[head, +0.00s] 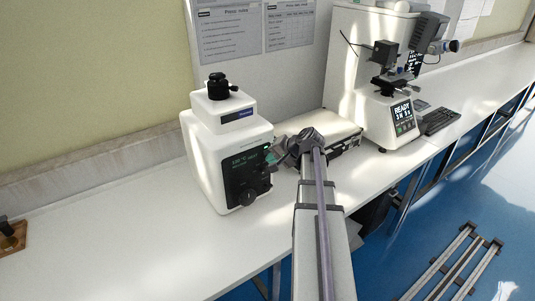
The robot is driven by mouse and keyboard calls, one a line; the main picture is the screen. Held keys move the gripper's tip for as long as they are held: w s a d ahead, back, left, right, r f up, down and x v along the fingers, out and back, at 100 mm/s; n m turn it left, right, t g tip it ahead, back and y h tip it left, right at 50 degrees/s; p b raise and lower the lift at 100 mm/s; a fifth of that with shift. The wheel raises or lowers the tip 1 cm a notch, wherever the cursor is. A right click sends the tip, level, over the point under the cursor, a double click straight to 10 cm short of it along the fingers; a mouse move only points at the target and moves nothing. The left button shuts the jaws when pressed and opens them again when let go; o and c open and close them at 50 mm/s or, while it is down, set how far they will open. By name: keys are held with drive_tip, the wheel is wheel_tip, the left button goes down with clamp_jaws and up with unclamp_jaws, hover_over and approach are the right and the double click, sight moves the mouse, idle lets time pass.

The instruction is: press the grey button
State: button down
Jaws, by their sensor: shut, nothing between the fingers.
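A white boxy machine (202,160) with a black knob on top stands on the bench at the left of centre. I cannot make out a grey button for sure; small parts on the panel's right side are partly hidden by my gripper. My gripper (271,168) is shut and empty, close to the right edge of the panel. Whether it touches the panel I cannot tell.
A white case or flat box (330,128) lies on the bench (120,235) behind my arm. A second tester (388,120) with a "READY" screen and a keyboard (438,121) stand further right. Posters hang on the wall behind. The bench left of the machine is mostly clear.

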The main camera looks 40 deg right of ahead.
drive_tip(key=shift+w, duration=0.5)
idle(0.4)
drive_tip(key=shift+s, duration=0.95)
drive_tip(key=s, duration=0.6)
drive_tip(key=shift+a, duration=0.2)
